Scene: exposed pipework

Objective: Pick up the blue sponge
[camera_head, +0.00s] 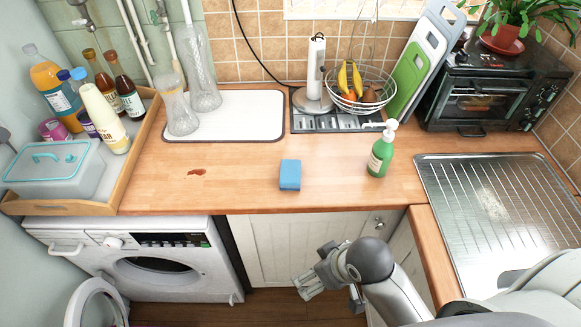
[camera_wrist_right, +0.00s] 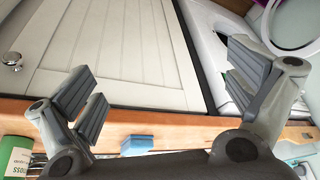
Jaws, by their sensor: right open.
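The blue sponge (camera_head: 290,175) lies on the wooden counter (camera_head: 240,183), close to its front edge, in the head view. It also shows at the bottom of the right wrist view (camera_wrist_right: 137,145), partly hidden by my gripper's body. My right gripper (camera_head: 308,286) is in front of the cabinet door, below the counter edge and apart from the sponge. In the right wrist view its fingers (camera_wrist_right: 165,90) are spread wide with nothing between them. My left gripper is not in view.
A green soap bottle (camera_head: 381,150) stands right of the sponge. A brown spill (camera_head: 197,172) lies to its left. Behind are a white mat (camera_head: 235,120) with glass vases and a wire fruit basket (camera_head: 358,100). A wooden tray (camera_head: 140,140) with bottles is at left. Counter around the sponge is clear.

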